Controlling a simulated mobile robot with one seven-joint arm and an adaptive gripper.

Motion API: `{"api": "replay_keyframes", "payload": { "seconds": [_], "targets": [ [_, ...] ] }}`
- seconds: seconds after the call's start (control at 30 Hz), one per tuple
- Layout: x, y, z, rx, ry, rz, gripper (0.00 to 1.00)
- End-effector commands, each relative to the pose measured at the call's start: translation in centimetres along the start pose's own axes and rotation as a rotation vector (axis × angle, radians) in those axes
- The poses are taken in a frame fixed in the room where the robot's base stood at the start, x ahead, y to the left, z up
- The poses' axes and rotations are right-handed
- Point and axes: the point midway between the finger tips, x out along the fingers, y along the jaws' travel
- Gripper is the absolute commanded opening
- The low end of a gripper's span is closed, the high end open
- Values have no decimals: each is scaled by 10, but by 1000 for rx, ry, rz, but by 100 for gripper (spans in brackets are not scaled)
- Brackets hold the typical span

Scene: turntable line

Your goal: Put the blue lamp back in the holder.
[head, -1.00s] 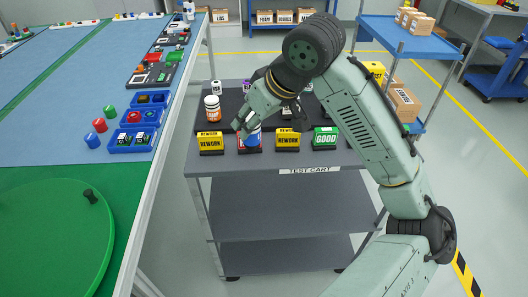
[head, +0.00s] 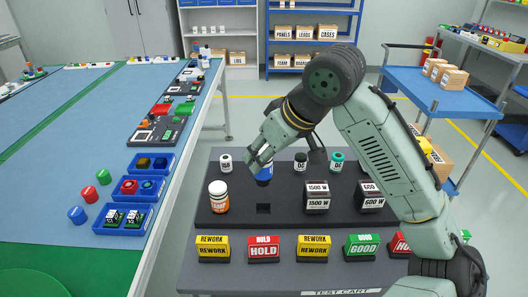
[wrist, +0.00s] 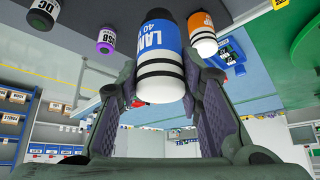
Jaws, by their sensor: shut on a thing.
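My gripper (head: 262,158) is shut on the blue lamp (head: 264,176), above the black holder rack (head: 240,217) on the test cart. In the wrist view the lamp (wrist: 158,42) sits between both fingers; it has a blue LAMP label, a white part with black bands and a black end. In the head view the gripper covers its upper part. A dark square empty socket (head: 263,208) lies in the rack's front row, just below the lamp in the picture. The lamp appears apart from the rack.
An orange-and-white bottle (head: 218,197) stands left of the socket, a 1500 W block (head: 317,196) right of it. Small containers, including a purple one (wrist: 106,41), stand in the back row. REWORK, HOLD (head: 264,249) and GOOD signs line the cart's front.

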Motion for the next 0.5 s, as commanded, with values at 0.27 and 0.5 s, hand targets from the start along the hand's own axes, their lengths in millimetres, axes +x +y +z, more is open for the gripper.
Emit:
{"api": "replay_keyframes", "payload": {
  "seconds": [0.27, 0.5],
  "targets": [
    [17, 0, 12, 0, 0, 0, 0],
    [41, 1, 26, 0, 0, 1, 0]
  ]
}}
